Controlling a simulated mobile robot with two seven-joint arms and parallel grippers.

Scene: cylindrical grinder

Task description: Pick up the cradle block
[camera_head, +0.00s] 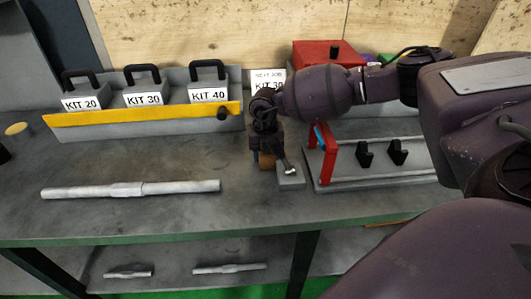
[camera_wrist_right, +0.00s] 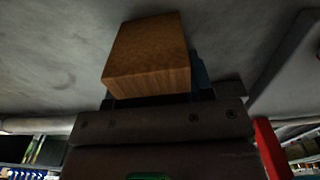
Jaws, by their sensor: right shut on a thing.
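A brown wood-coloured block (camera_wrist_right: 150,55), which fits the cradle block, is between the jaws of my right gripper (camera_wrist_right: 155,100) in the wrist view. In the head view my right gripper (camera_head: 265,146) points down at the workbench, shut on the block (camera_head: 267,160), whose lower part shows below the jaws. I cannot tell whether the block touches the bench. My left gripper is not in view.
A small grey block with a silver piece (camera_head: 290,176) is close beside the gripper. A rack with a red upright (camera_head: 330,155) and black V-shaped holders stands to the right. A grey stepped shaft (camera_head: 130,190) lies left. The yellow-edged kit rack (camera_head: 150,117) stands behind.

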